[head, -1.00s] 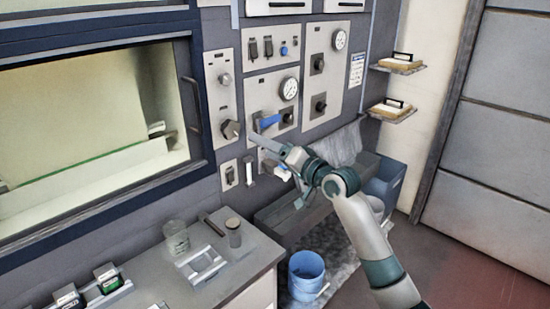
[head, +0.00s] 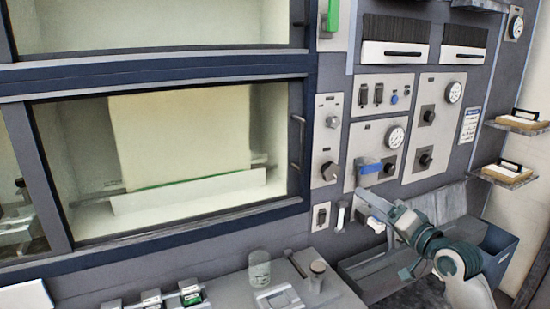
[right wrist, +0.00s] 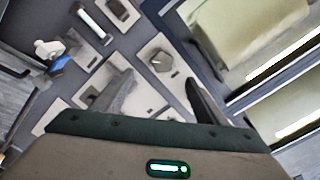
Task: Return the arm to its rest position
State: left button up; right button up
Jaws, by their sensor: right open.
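My right arm comes in from the lower right in the head view. Its gripper (head: 380,232) is open and empty in front of the lower wall panel, below the blue lever handle (head: 371,169). In the right wrist view the two fingers (right wrist: 158,95) stand apart with nothing between them. Beyond them is a plate with a dark round knob (right wrist: 160,61). The blue handle (right wrist: 58,64) shows at the left of that view. Whether a finger touches the panel I cannot tell. My left gripper is not in view.
A counter (head: 225,290) at the bottom holds a glass beaker (head: 259,270), a grey cylinder (head: 317,275) and several small green-marked items. A glazed chamber (head: 160,160) fills the left. A trough (head: 365,268) and blue bin (head: 497,247) lie near my arm. Two shelves (head: 487,175) are at right.

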jog(key=s+a+f+n+g+h, duration=0.1)
jog(key=s+a+f+g, duration=0.15)
jog(key=s+f, duration=0.55)
jog(key=s+a+f+n+g+h, duration=0.1)
jog(key=s+a+f+n+g, duration=0.3)
jog(key=f, duration=0.7)
jog(key=s+a+f+m+g+h, duration=0.1)
jog(key=s+f, duration=0.6)
jog(key=f, duration=0.3)
jog(key=s+a+f+n+g+h, duration=0.1)
jog(key=s+f+n+g, duration=0.3)
jog(key=s, duration=0.9)
jog(key=s+a+f+g+h, duration=0.15)
jog(key=s+f, duration=0.45)
jog(key=s, duration=0.8)
notch_tip(320, 180, down, 29)
jog(key=g+b, duration=0.1)
jog(key=s+d+f+g, duration=0.1)
jog(key=s+d+f, duration=0.1)
jog(key=s+f, duration=0.7)
jog(key=s+d+f+b, duration=0.1)
jog(key=s+d+f, duration=0.1)
jog(key=s+f, duration=0.8)
jog(key=shift+f+g, duration=0.2)
jog(key=shift+g, duration=0.2)
